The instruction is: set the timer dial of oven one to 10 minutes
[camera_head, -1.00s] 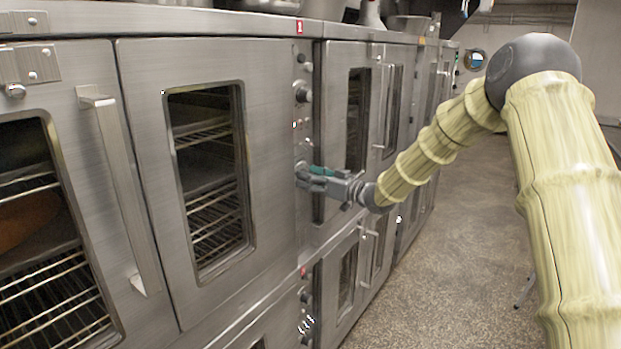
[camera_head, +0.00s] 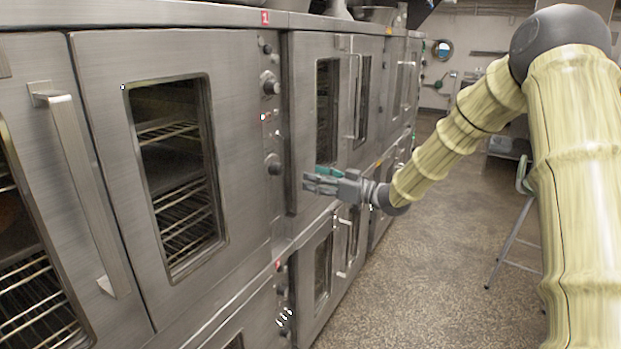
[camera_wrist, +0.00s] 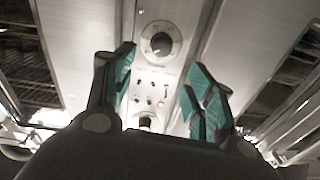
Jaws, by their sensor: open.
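Oven one has a red label "1" (camera_head: 265,17) above its narrow steel control panel (camera_head: 268,215). The panel carries an upper dial (camera_head: 270,85) and a lower dial (camera_head: 273,163). My gripper (camera_head: 306,182) is open and empty, right of the lower dial and apart from it in the head view. In the wrist view, a round dial with a marked scale (camera_wrist: 160,42) lies above and between my open fingers (camera_wrist: 160,88). Another dial (camera_wrist: 146,122) is partly hidden by my gripper's body. The scale numbers and pointer setting are too small to read.
Small switches and a lit red lamp (camera_wrist: 161,103) sit between the dials. The oven door handle (camera_head: 85,185) sticks out at left. Neighbouring oven doors (camera_head: 340,120) stand right of the panel. Floor (camera_head: 430,240) is open at right; a metal stand (camera_head: 510,240) is there.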

